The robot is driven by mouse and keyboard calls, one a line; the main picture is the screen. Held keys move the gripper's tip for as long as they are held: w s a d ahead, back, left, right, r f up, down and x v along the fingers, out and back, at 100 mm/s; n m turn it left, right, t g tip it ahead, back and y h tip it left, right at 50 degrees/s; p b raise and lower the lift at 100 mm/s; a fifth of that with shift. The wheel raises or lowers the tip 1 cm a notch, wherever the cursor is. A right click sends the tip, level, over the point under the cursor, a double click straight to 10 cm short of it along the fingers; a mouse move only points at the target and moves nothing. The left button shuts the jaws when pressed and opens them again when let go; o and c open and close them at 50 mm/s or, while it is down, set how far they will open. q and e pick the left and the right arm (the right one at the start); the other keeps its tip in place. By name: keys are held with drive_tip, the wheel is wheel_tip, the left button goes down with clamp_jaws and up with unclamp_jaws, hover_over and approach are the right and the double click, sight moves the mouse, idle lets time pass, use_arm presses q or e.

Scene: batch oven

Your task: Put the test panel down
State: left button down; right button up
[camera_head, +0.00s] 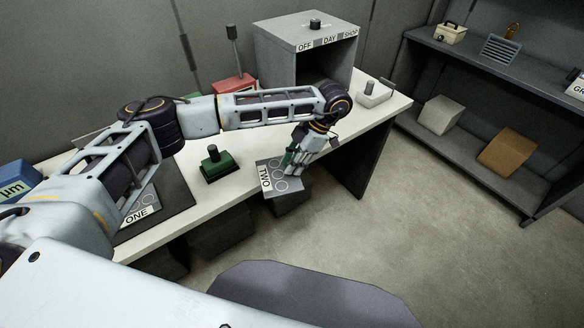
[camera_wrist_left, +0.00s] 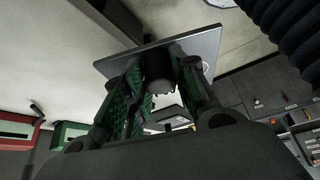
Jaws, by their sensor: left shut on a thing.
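A grey test panel (camera_head: 271,190) marked TWO, with ring shapes on its face, is at the front edge of the white bench, partly beyond it. My left gripper (camera_head: 293,158) is over its right part. In the left wrist view my gripper's green-padded fingers (camera_wrist_left: 160,85) are shut around a dark knob (camera_wrist_left: 158,68) on the plate (camera_wrist_left: 207,42). I cannot tell whether the panel touches the bench. A second panel (camera_head: 145,203) marked ONE lies on a dark mat (camera_head: 177,197) at the left, partly hidden by my arm. My right gripper does not show.
A grey box oven (camera_head: 275,50) marked OFF, DAY, SHOP stands at the back of the bench (camera_head: 222,190). Shelves (camera_head: 470,150) stand at the right, past open floor.

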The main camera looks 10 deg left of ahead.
use_arm(q)
drive_tip(key=w+m, duration=0.1)
drive_tip(key=w+a+r+m+t, duration=0.1)
drive_tip(key=m, duration=0.1)
drive_tip(key=shift+w+m+y, duration=0.1)
drive_tip(key=shift+m+y, duration=0.2)
drive_tip(key=w+m+t, duration=0.1)
drive_tip(key=a+m+t, duration=0.1)
drive_tip(key=m, duration=0.1)
drive_tip(key=shift+w+a+r, duration=0.15)
drive_tip(key=shift+w+r, duration=0.25)
drive_tip(key=w+a+r+m+t+h, duration=0.5)
drive_tip(key=w+a+r+m, duration=0.2)
drive_tip(key=m, duration=1)
drive_tip(key=shift+w+r, duration=0.4)
drive_tip(key=shift+w, duration=0.8)
